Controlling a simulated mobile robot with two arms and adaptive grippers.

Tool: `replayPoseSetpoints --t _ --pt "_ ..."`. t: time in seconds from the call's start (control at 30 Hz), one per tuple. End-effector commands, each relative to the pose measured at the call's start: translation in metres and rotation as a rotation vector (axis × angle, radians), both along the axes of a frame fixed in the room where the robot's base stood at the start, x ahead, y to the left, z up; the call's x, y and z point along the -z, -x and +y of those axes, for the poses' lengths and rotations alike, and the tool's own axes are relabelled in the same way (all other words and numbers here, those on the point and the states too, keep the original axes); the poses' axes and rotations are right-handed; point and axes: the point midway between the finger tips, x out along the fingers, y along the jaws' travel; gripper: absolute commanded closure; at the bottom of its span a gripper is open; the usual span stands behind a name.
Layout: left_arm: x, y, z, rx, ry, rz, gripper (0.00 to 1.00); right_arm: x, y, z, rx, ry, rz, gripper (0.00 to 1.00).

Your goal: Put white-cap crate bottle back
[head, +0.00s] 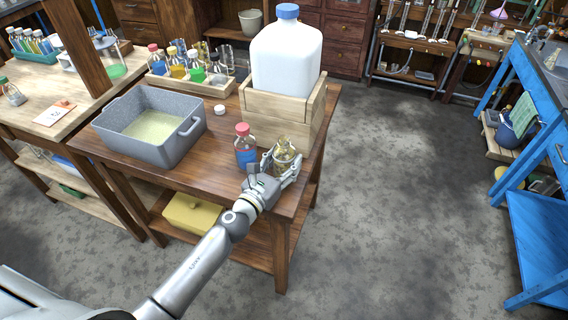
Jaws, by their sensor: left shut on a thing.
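My left gripper (285,166) is shut on a small clear glass bottle (284,150) with a yellowish tint. The bottle is upright at the right front part of the brown wooden table (222,171); I cannot tell whether its base touches the top. I cannot make out a white cap on it. A small white round piece (219,108), perhaps a cap, lies on the table. The wooden bottle crate (199,88) at the back holds several bottles with red, yellow, green and dark parts. My right gripper is not in view.
A red-capped bottle with blue contents (245,150) stands just left of my gripper. A large white jug (287,60) sits in a wooden box (290,105) behind it. A grey tub (150,125) fills the table's left. Some bare tabletop lies between tub and box.

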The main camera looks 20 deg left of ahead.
Motion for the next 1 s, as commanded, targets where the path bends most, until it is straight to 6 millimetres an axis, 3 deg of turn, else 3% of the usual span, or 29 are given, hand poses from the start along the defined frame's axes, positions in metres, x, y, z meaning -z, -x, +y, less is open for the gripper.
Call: replayPoseSetpoints --t 0.27,0.3,0.43,0.87,1.0 --pt "0.003 0.0 0.0 0.0 -0.001 -0.001 0.79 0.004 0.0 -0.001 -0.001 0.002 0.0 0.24" --pt "0.002 0.0 0.0 0.0 0.0 0.0 0.45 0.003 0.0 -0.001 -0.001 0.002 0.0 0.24" --pt "0.002 0.0 0.0 0.0 0.0 0.0 0.28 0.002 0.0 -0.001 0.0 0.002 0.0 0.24" --pt "-0.004 0.0 0.0 0.0 -0.001 0.0 0.27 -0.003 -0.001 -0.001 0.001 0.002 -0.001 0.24" --pt "0.002 0.02 0.005 0.001 -0.003 0.002 0.27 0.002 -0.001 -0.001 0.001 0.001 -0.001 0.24"
